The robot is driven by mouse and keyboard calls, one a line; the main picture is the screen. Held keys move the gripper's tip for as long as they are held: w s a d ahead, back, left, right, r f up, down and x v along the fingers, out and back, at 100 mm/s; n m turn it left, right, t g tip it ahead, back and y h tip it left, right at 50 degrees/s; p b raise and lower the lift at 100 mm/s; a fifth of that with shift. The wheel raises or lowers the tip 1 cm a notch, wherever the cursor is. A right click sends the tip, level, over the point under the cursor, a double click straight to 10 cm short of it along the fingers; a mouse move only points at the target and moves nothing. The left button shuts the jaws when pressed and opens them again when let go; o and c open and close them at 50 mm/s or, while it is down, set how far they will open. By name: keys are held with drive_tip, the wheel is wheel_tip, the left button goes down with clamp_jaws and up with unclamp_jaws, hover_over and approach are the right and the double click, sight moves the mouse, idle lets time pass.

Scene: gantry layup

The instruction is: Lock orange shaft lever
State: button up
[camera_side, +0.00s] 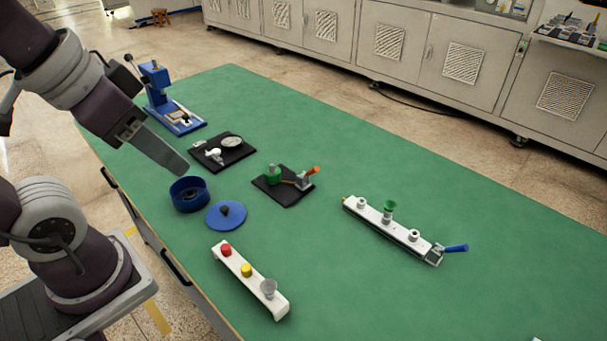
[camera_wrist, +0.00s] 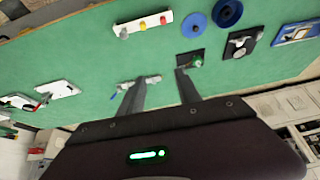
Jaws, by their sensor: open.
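The orange lever (camera_side: 314,170) sticks up at the right end of a small black base (camera_side: 285,196) in the side view. A green part (camera_side: 272,174) stands at that base's left side, with a grey block near the lever. In the wrist view the base (camera_wrist: 184,55) and green part (camera_wrist: 197,62) lie beyond the right fingertip; I cannot make out the orange lever there. My gripper (camera_side: 181,168) is raised to the left of the base, apart from it. Its two fingers (camera_wrist: 160,75) are spread and empty in the wrist view.
A blue cup (camera_side: 188,196) and a blue disc lid (camera_side: 225,216) lie left of the base. A black dial plate (camera_side: 224,153) and blue press (camera_side: 160,95) stand behind. White bars (camera_side: 250,280) with knobs lie in front and right (camera_side: 400,236). Green table is clear between.

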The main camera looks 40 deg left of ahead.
drive_tip(key=shift+m+g, duration=0.6)
drive_tip(key=shift+g, duration=0.3)
drive_tip(key=w, duration=0.4)
drive_tip(key=w+a, duration=0.1)
drive_tip(key=w, duration=0.3)
drive_tip(key=w+r, duration=0.1)
drive_tip(key=w, duration=0.3)
drive_tip(key=shift+w+a+r, duration=0.1)
drive_tip(key=shift+w+a, duration=0.15)
drive_tip(key=shift+a, duration=0.1)
clamp_jaws()
drive_tip(key=w+a+f+h, duration=0.1)
drive_tip(key=w+a+f, duration=0.3)
drive_tip(key=w, duration=0.3)
drive_tip(key=w+a+f+h, duration=0.1)
drive_tip(key=w+a+f, duration=0.3)
drive_tip(key=w, duration=0.3)
drive_tip(key=w+a+f+g+h, duration=0.1)
drive_tip(key=w+a+f+h, duration=0.1)
drive_tip(key=w+a+f, duration=0.2)
drive_tip(key=w+f, duration=0.1)
drive_tip(key=w, duration=0.2)
drive_tip(key=shift+w+f+m, duration=0.25)
drive_tip(key=shift+f+m, duration=0.15)
